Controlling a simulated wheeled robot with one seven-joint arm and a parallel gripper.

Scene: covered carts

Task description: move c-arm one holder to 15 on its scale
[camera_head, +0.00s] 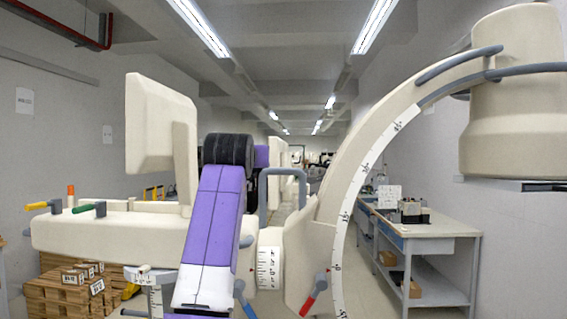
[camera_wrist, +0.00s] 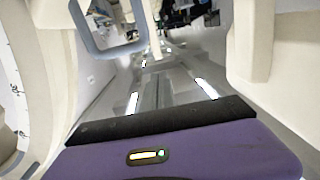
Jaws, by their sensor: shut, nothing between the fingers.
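The near C-arm's pale curved arc (camera_head: 372,150) rises at right, with a numbered scale strip (camera_head: 345,215) along it. Its beige holder (camera_head: 308,245) meets the lower arc, and a red lever (camera_head: 314,292) sits there beside the scale. The figures are too small to read surely. A grey loop handle (camera_head: 283,172) stands above the holder; it also shows in the wrist view (camera_wrist: 88,35). My gripper (camera_wrist: 160,120) shows as a purple body with a black front edge, shut and empty, apart from the handle. In the head view my purple arm hides most of it.
A blue lever (camera_head: 244,298) and a short upright scale (camera_head: 268,268) stand left of the holder. The cream detector head (camera_head: 515,100) hangs at right. A workbench (camera_head: 430,228) stands behind; cardboard boxes (camera_head: 75,280) lie at lower left. A floor aisle runs beside the bench.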

